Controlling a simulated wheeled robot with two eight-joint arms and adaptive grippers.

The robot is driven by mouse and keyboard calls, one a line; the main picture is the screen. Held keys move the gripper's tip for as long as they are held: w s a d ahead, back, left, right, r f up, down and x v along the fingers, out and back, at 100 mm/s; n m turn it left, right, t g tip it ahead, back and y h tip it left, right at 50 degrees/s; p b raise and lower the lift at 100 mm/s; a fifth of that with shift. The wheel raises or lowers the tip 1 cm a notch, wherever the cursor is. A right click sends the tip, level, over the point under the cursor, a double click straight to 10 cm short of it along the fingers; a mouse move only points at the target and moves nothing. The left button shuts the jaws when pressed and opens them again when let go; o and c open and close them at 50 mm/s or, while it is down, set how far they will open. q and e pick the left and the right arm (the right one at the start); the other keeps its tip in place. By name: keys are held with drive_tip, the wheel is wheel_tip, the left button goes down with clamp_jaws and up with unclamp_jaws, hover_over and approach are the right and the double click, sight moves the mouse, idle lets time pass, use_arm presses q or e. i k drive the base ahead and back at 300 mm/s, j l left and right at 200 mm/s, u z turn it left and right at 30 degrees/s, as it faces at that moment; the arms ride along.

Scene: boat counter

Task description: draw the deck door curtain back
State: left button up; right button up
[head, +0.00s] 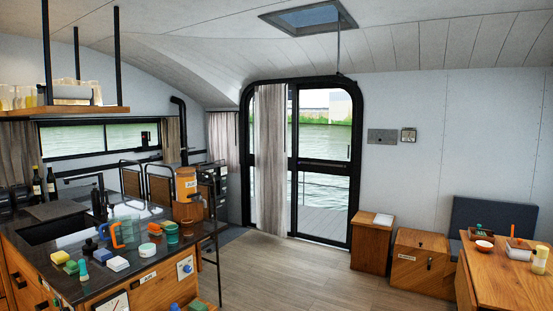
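The deck door (323,165) stands in the far wall, with a black rounded frame and glass panes showing water and a deck outside. The pale grey-beige curtain (270,160) hangs in folds over the left part of the door, from near the top of the frame to near the floor. The right part of the glass is uncovered. Neither of my grippers shows in the head view. Nothing is seen touching the curtain.
A dark counter (150,262) with cups, sponges and an orange dispenser (188,195) stands at left. Wooden boxes (420,262) and a wooden table (505,275) stand at right. The wooden floor (285,272) between them, up to the door, is clear.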

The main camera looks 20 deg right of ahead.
sight(278, 116)
drive_tip(key=i+l+z, duration=0.4)
drive_tip(key=i+z, duration=0.2)
drive_tip(key=i, duration=0.2)
drive_tip(key=i+l+z, duration=0.1)
drive_tip(key=i+z, duration=0.3)
drive_tip(key=i, duration=4.45)
